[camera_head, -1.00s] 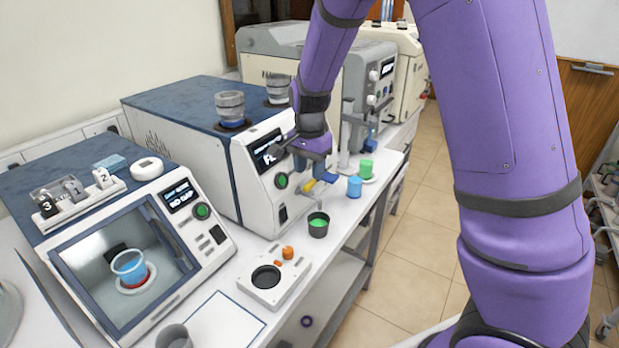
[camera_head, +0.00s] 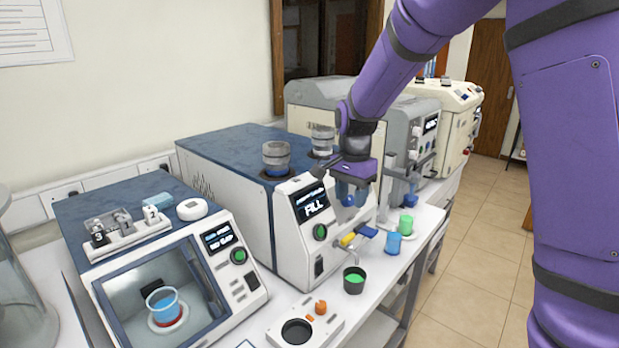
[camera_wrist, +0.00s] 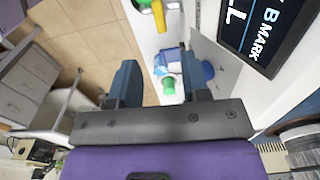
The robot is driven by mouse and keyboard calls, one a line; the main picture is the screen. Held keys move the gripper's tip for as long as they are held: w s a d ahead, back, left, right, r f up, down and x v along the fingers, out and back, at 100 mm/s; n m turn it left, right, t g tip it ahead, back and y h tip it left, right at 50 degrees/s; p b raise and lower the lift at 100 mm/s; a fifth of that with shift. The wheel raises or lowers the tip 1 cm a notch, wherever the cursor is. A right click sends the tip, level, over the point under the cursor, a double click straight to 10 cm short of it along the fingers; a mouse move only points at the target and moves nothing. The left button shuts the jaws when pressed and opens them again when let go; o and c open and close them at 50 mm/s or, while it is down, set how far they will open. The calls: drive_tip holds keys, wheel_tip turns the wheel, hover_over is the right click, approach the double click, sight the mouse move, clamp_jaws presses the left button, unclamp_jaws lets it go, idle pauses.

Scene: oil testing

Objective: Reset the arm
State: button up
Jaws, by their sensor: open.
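My gripper (camera_head: 353,196) hangs from my purple arm in front of the middle machine, near its display reading "FILL". It is open and holds nothing. In the wrist view its two dark blue fingers (camera_wrist: 160,85) stand wide apart. A dark cup with green content (camera_head: 354,281) stands below the spout. A blue cup (camera_head: 393,243) and a green cup (camera_head: 406,225) stand farther along the bench, apart from my gripper.
A white device with an orange knob (camera_head: 304,330) lies at the bench front. More machines (camera_head: 455,110) stand behind. The tiled floor (camera_head: 480,240) to the right is clear.

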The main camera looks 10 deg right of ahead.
drive_tip(key=s+d+r+n+t, duration=0.1)
drive_tip(key=s+d+r+n, duration=0.1)
drive_tip(key=s, duration=0.7)
drive_tip(key=s+d+r+n+t, duration=0.2)
drive_tip(key=s+r+n, duration=0.3)
drive_tip(key=s, duration=0.5)
drive_tip(key=s+d+r+n+t, duration=0.2)
drive_tip(key=s+r+n, duration=0.2)
drive_tip(key=s+r, duration=0.3)
drive_tip(key=s, duration=0.3)
drive_tip(key=shift+s+d, duration=0.15)
drive_tip(key=shift+d, duration=0.2)
